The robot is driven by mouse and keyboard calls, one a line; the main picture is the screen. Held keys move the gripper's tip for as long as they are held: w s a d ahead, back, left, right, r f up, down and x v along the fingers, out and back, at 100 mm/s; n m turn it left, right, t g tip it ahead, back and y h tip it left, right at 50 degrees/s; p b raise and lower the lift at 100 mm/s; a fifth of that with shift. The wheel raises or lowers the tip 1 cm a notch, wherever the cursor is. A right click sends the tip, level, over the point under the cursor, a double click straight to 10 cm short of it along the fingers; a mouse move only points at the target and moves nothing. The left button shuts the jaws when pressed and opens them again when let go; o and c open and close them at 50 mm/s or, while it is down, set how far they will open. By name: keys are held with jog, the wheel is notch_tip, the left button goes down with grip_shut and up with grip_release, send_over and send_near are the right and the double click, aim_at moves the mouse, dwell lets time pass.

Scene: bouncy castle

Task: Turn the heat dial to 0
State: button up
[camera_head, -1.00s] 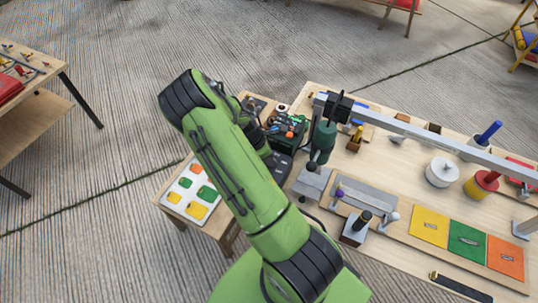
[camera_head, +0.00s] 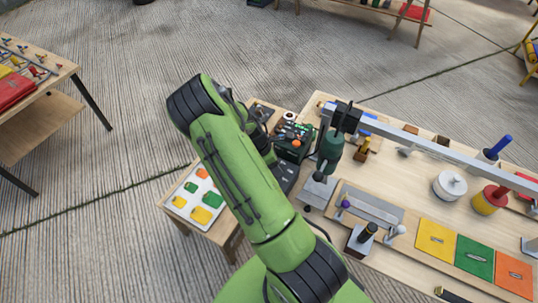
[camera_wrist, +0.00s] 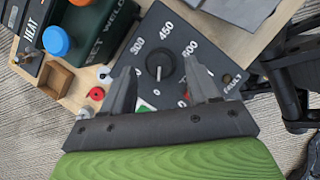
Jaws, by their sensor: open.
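Which number the dial points to is too small to tell. My gripper (camera_wrist: 157,70) is open in the wrist view, one finger on each side of the dial, with gaps to it in the picture. Whether the fingers are down at dial height is unclear. In the head view the dark panel (camera_head: 286,177) shows partly past my green arm, which hides the dial and my gripper.
In the wrist view, a green box (camera_wrist: 103,27) with a blue knob (camera_wrist: 55,40) stands left of the panel. A dark unit lettered HEAT (camera_wrist: 32,35) and a red knob (camera_wrist: 96,93) are near. A green press (camera_head: 331,147) stands right of the panel in the head view.

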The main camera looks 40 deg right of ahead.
jog(key=p+v, duration=0.2)
jog(key=v, duration=1.2)
jog(key=shift+a+r, duration=0.2)
jog(key=shift+r, duration=0.05)
